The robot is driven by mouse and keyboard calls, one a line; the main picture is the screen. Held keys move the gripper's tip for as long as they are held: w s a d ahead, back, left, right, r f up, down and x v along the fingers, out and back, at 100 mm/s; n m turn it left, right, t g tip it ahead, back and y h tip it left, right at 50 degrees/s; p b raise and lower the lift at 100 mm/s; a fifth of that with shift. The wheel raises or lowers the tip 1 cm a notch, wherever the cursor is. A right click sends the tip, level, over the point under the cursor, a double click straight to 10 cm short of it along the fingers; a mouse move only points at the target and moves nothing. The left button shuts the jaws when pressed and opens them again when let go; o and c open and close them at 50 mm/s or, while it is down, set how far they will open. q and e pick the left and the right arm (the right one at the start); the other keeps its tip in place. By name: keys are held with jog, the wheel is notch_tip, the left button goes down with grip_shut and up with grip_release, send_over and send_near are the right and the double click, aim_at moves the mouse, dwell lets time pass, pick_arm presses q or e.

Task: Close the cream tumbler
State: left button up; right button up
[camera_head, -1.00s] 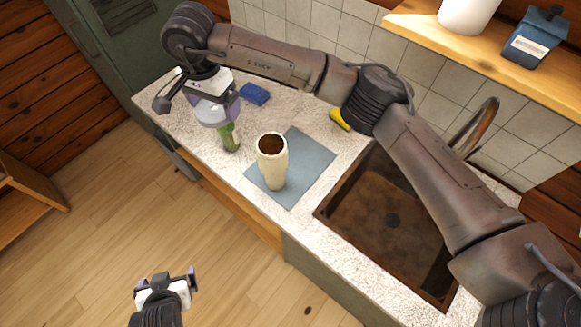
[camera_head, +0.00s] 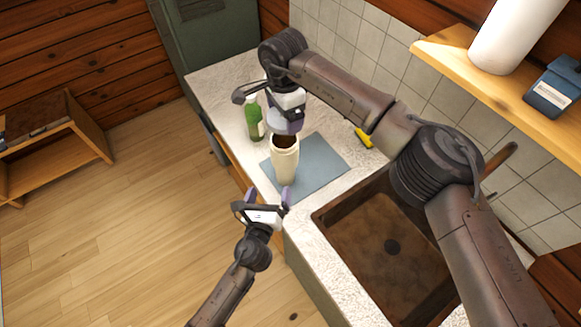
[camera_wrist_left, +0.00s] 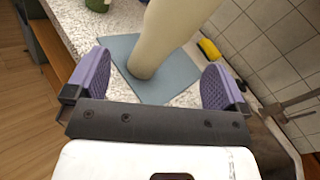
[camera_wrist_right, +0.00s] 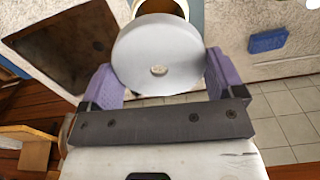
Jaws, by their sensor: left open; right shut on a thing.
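The cream tumbler (camera_head: 285,165) stands upright and uncapped on the blue-grey mat (camera_head: 325,165), its dark inside showing. My right gripper (camera_head: 286,122) is shut on a pale grey round lid (camera_wrist_right: 160,60), just above and behind the tumbler's mouth in the head view. In the right wrist view the tumbler's rim (camera_wrist_right: 160,8) shows partly behind the lid; the exact gap is unclear. My left gripper (camera_head: 264,198) is open and empty at the counter's front edge. In the left wrist view the tumbler's body (camera_wrist_left: 168,35) stands ahead between the finger lines, apart from the fingers.
A green bottle (camera_head: 253,118) stands left of the tumbler. A brown sink (camera_head: 375,240) lies to the right, with a yellow object (camera_head: 364,138) behind the mat. A blue sponge (camera_wrist_right: 268,41) shows in the right wrist view. A wooden shelf (camera_head: 500,85) hangs at right.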

aim_at(281, 168)
pick_arm(q)
jog(key=shift+s+d+r+m+h, duration=0.1)
jog(key=shift+d+m+h, duration=0.05)
jog(key=shift+m, duration=0.6)
jog(key=shift+w+d+r+m+h, duration=0.1)
jog(key=shift+d+m+h, duration=0.1)
jog(key=shift+m, duration=0.6)
jog(key=shift+s+d+r+m+h, duration=0.1)
jog(key=shift+d+m+h, duration=0.05)
jog(key=shift+m, duration=0.6)
jog(key=x, duration=1.2)
jog(key=c, duration=1.1)
pick_arm(e)
jog(key=shift+f, duration=2.5)
